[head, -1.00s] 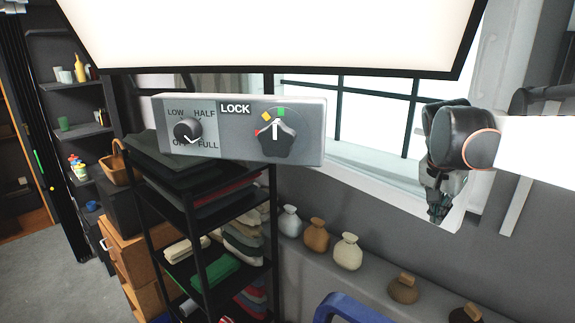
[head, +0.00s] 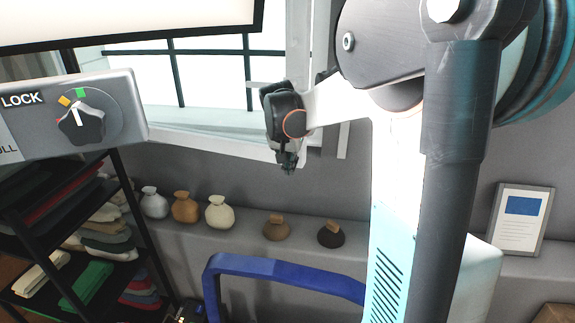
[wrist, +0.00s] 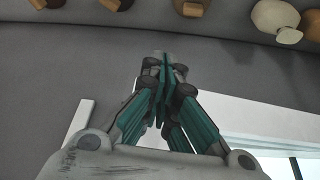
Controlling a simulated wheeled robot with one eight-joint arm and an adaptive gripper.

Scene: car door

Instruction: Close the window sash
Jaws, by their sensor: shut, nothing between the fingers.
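The window (head: 215,80) has dark crossing bars and a white frame (head: 230,143), behind and left of my gripper in the head view. I cannot tell which part is the movable sash or how far it stands open; a pale panel hides the top. My gripper (head: 288,168) points down by the frame's lower right corner, shut and empty. Contact with the frame cannot be told. In the wrist view my gripper (wrist: 163,60) has its teal-sided fingers together against the grey wall, with a white window edge (wrist: 255,115) to the right.
A grey LOCK panel with a knob (head: 80,122) is at the left. Several vases, including a white one (head: 218,212), line a grey ledge below the window. A blue bar frame (head: 285,268) stands lower down. A black shelf (head: 130,205) holds folded cloths. A framed card (head: 520,218) is right.

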